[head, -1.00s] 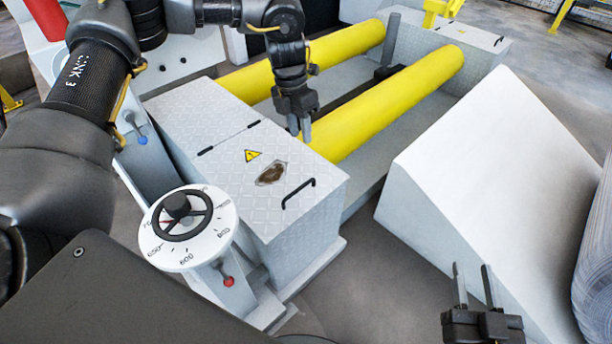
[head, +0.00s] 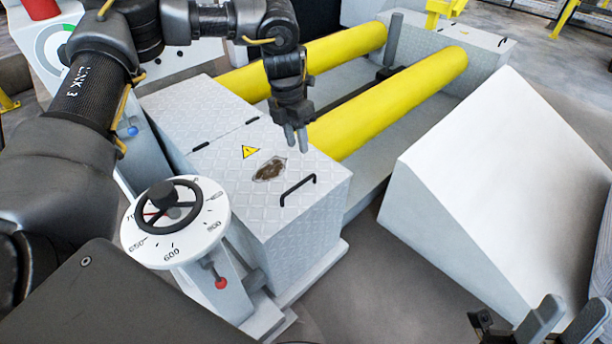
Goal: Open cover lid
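The cover lid (head: 225,180) is the pale diamond-plate top of the box in the middle of the head view. It lies flat and closed, with a yellow warning triangle (head: 250,152), a brown worn patch and a black bar handle (head: 298,190) near its right edge. My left gripper (head: 297,140) points down above the lid's far edge, behind the handle and apart from it. Its fingers look slightly apart, with nothing between them. My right gripper (head: 562,322) is at the bottom right, its fingers apart and empty, well away from the lid; part of it is cut off.
A dial with a black handwheel (head: 170,207) and a red knob (head: 220,283) stands in front of the box. Two yellow rollers (head: 390,102) run behind it. A white wedge block (head: 490,190) stands at right, with a floor gap between.

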